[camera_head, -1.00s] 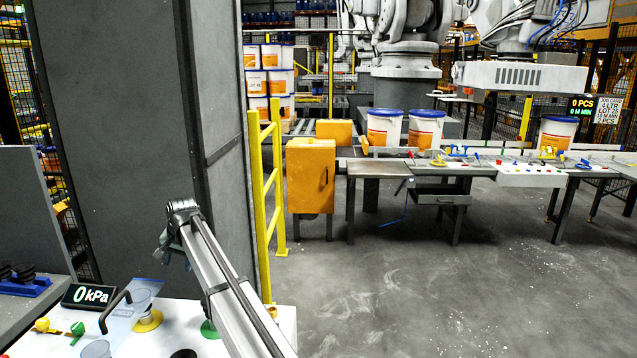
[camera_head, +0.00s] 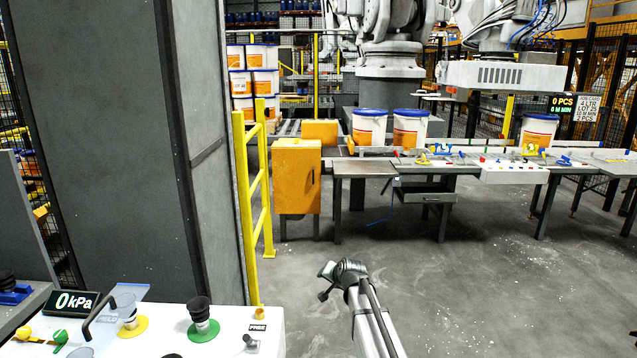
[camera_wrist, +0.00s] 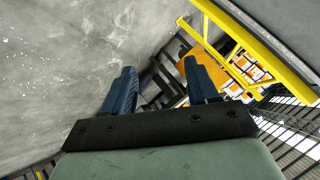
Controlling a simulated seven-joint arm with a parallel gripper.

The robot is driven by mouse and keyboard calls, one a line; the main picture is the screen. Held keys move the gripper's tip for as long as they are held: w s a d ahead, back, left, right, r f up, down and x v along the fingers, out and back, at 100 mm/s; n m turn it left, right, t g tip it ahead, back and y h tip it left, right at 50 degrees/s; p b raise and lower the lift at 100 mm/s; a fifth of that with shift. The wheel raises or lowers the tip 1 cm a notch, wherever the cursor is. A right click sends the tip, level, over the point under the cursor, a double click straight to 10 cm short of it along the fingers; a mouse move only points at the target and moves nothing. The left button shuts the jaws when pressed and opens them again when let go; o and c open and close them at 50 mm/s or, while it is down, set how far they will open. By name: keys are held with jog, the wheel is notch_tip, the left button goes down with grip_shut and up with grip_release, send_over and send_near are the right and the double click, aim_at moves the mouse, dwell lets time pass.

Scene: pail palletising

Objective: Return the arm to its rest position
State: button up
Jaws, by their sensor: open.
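My gripper (camera_head: 328,282) is in the lower middle of the head view, over the open floor and right of the white bench (camera_head: 235,335). In the wrist view its two blue fingers (camera_wrist: 161,88) stand apart with nothing between them. Through the gap the wrist view shows grey floor and dark table legs, with the orange cabinet (camera_wrist: 205,70) beyond the right finger. The gripper touches nothing that I can see.
A yellow guard rail (camera_head: 247,190) stands beside the grey column (camera_head: 105,140). The orange cabinet also shows in the head view (camera_head: 297,180), next to the long table (camera_head: 365,168) with white pails (camera_head: 369,128) behind it. The floor (camera_head: 480,270) ahead and right is clear.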

jog(key=s+d+f+n+g+h, duration=0.1)
jog(key=s+d+f+g, duration=0.3)
jog(key=s+f, duration=1.1)
jog(key=s+d+f+n+g+h, duration=0.1)
jog(key=s+d+f+g, duration=0.3)
jog(key=s+f, duration=1.15)
jog(key=s+d+f+n+g, duration=0.1)
jog(key=s+f+g, duration=0.1)
jog(key=s, duration=1)
jog(key=s+d+f+n+g+h, duration=0.1)
jog(key=s+f, duration=0.4)
jog(key=s, duration=0.7)
jog(key=s+d+f+g, duration=0.3)
jog(key=s+f+g, duration=0.1)
jog(key=s, duration=0.7)
jog(key=shift+s+d+f+n+g, duration=0.15)
jog(key=shift+s+n+g, duration=0.25)
